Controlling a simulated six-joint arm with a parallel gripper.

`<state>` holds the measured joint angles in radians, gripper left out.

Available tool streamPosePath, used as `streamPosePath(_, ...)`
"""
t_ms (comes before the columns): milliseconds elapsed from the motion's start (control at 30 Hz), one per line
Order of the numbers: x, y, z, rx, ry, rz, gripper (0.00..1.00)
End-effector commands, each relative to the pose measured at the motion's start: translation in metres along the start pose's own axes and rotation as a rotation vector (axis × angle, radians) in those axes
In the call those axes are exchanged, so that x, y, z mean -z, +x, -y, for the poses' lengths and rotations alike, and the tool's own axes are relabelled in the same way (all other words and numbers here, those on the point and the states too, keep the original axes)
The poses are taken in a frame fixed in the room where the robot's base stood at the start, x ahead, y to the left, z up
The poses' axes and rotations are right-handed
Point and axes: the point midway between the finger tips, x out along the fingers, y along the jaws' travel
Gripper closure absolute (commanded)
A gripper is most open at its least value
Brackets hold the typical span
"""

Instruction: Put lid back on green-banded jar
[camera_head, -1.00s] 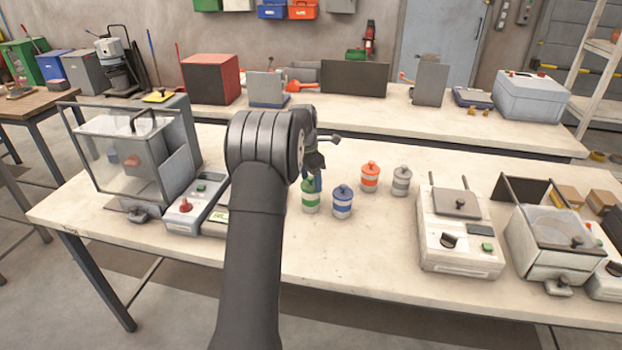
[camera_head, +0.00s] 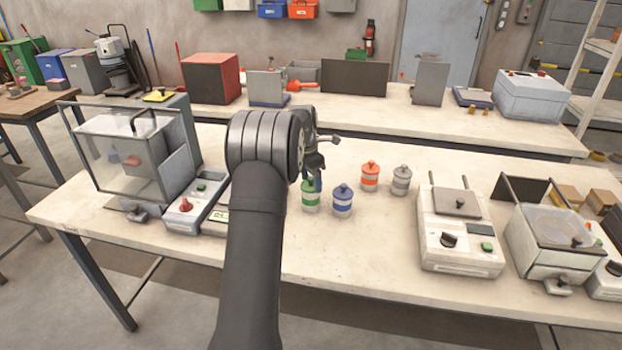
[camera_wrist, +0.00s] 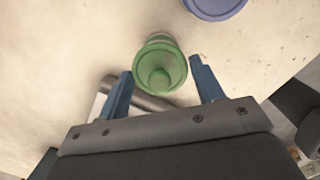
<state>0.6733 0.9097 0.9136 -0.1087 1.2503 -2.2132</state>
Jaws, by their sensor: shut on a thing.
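The green-banded jar (camera_head: 311,201) stands upright on the near bench, just below my gripper (camera_head: 314,172). Its green lid (camera_wrist: 162,72), with a round knob, shows in the wrist view between my two blue fingers (camera_wrist: 163,84). My gripper is shut on the lid. The lid is at the top of the jar, whose body is mostly hidden beneath it in the wrist view. I cannot tell whether the lid sits fully on the rim.
A blue-banded jar (camera_head: 342,204) stands close to the right of the green one. An orange-banded jar (camera_head: 370,179) and a grey-banded jar (camera_head: 401,182) stand behind to the right. A device with a red knob (camera_head: 195,207) is on the left. Bare bench lies in front.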

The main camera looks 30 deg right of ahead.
Motion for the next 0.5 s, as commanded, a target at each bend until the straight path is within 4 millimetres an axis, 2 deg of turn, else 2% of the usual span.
streamPosePath(467, 0.0001, 0.0003, 0.0000, 0.000, 0.000, 0.000, 0.64)
streamPosePath(500, 0.0001, 0.0003, 0.0000, 0.000, 0.000, 0.000, 0.37)
